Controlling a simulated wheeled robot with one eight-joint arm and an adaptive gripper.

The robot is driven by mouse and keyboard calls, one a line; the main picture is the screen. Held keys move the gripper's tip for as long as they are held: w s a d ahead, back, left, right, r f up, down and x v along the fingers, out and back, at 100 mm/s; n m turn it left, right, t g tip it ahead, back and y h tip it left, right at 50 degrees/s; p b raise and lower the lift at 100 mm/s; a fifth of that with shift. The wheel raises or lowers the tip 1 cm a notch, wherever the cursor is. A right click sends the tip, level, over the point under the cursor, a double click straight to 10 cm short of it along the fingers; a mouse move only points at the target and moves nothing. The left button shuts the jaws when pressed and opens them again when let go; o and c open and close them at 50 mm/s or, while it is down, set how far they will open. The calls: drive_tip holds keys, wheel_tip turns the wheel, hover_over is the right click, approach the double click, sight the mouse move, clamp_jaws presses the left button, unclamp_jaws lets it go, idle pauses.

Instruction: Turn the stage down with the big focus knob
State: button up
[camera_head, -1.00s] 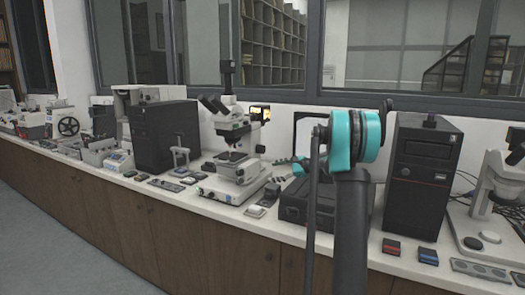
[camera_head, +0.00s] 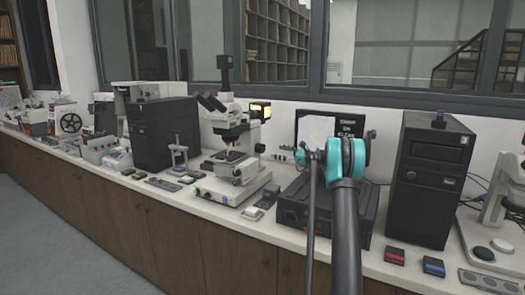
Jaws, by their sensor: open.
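The microscope (camera_head: 228,130) stands on the bench left of my arm, upright, with its eyepieces toward the left. Its dark stage (camera_head: 230,156) sits below the objectives. A round dark focus knob (camera_head: 238,177) shows low on the side of the stand, just above the pale base (camera_head: 225,190). My arm rises at the right of the microscope, with a teal joint at its top. Small teal parts show just left of that joint, but I cannot make out jaws there. My gripper is not clearly seen, and nothing of mine visibly touches the knob.
A black computer tower (camera_head: 165,132) stands left of the microscope and another (camera_head: 430,180) right of my arm. A flat black box (camera_head: 318,208) lies behind my arm. A small white-topped device (camera_head: 252,213) sits before the microscope. Red (camera_head: 395,255) and blue (camera_head: 433,266) boxes lie near the bench edge.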

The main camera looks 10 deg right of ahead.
sight(264, 149)
drive_tip(key=x, duration=1)
drive_tip(key=shift+w+a, duration=0.2)
drive_tip(key=shift+c, duration=0.3)
drive_tip(key=c, duration=1.1)
